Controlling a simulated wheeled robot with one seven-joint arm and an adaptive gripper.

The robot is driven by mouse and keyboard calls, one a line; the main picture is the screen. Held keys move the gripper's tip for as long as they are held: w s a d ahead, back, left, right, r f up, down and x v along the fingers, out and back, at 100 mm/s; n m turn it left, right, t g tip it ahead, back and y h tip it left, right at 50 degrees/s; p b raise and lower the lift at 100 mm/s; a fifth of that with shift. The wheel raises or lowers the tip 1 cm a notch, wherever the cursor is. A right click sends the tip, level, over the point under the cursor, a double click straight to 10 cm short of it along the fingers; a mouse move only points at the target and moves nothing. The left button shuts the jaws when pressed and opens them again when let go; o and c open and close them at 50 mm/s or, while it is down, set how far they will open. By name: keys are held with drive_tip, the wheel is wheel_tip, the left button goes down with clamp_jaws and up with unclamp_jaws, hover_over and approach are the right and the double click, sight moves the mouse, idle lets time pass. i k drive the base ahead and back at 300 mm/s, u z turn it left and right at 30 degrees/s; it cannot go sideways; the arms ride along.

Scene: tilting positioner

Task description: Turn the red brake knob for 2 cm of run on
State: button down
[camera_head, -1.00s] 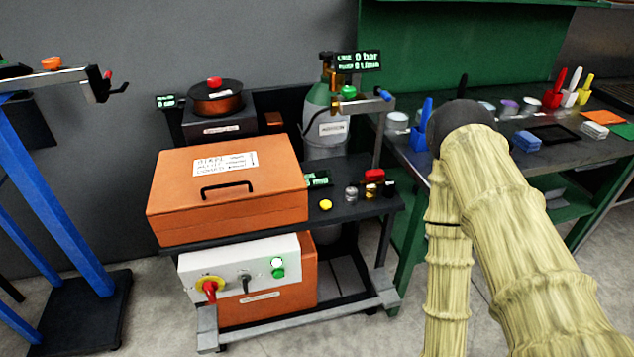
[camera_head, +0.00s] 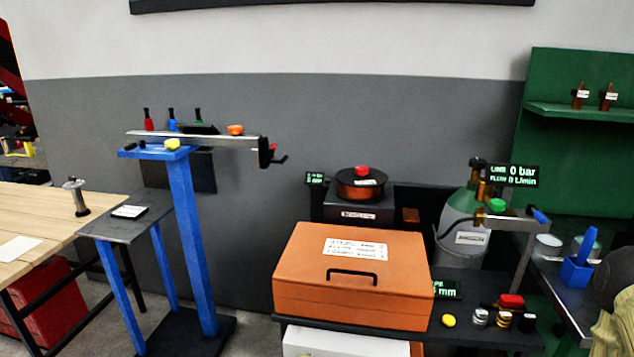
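A red knob (camera_head: 361,170) sits on top of the copper-coloured wire spool (camera_head: 358,186), and I take it for the brake knob. The spool stands on a dark labelled box (camera_head: 358,212) behind the orange case, and a small dark display (camera_head: 315,178) is at its left; its text is too small to read surely. My gripper is not in view.
The orange case (camera_head: 352,272) stands in front of the spool on a dark cart. A gas cylinder (camera_head: 459,225) with displays and a bracket is to the right. A blue stand (camera_head: 190,240) with a long beam (camera_head: 195,137) is left. Grey wall lies behind.

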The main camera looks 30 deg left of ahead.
sight(362, 170)
drive_tip(key=k, duration=0.5)
drive_tip(key=u, duration=0.75)
drive_tip(key=i, duration=0.35)
drive_tip(key=z, duration=0.25)
